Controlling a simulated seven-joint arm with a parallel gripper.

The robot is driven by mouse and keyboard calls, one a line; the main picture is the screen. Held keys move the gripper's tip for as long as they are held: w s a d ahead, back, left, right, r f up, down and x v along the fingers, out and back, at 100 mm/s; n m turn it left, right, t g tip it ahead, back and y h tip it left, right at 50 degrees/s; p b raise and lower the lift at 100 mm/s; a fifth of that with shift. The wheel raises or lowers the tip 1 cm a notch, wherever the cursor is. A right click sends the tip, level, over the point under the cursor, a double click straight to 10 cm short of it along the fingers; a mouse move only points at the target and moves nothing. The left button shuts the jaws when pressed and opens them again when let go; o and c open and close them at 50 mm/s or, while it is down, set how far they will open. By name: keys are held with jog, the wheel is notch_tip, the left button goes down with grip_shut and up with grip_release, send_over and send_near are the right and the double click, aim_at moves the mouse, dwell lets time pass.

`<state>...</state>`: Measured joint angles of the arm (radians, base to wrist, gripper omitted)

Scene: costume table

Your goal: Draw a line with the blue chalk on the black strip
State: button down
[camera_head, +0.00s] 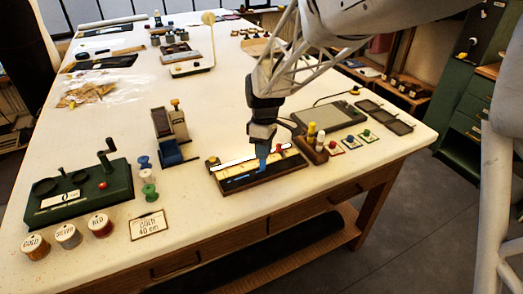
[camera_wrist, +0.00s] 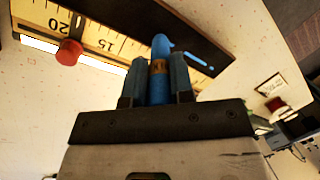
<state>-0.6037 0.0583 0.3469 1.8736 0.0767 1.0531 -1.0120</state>
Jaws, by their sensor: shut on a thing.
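The blue chalk (camera_head: 263,164) is upright in my gripper (camera_head: 262,148), its lower end at the black strip (camera_head: 284,167). In the wrist view the chalk (camera_wrist: 160,48) stands between the two blue fingers of my gripper (camera_wrist: 158,68), which are shut on it. The black strip (camera_wrist: 215,42) lies beyond it. A short light blue mark (camera_wrist: 196,59) shows on the strip beside the chalk. Whether the tip touches the strip is hard to tell.
A yellow ruler (camera_wrist: 100,40) with a red knob (camera_wrist: 68,52) runs along the strip. A wooden block with small bottles (camera_head: 314,146) stands close to the right. Thread spools (camera_head: 148,176) and a green device (camera_head: 85,195) stand left.

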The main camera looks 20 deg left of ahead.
jog(key=shift+w+d, duration=0.35)
jog(key=shift+w, duration=0.05)
dwell(0.4)
jog(key=shift+w+d, duration=0.25)
jog(key=shift+w+d, duration=0.25)
jog(key=shift+w+d+f, duration=0.1)
jog(key=shift+w+d, duration=0.15)
jog(key=shift+d, duration=0.1)
dwell(0.6)
jog(key=shift+w+d, duration=0.4)
jog(key=shift+w+d, duration=0.2)
jog(key=shift+w+d, duration=0.65)
jog(key=shift+w, duration=0.1)
dwell(0.7)
jog(key=shift+w+d, duration=0.4)
jog(key=shift+d, duration=0.1)
dwell(0.7)
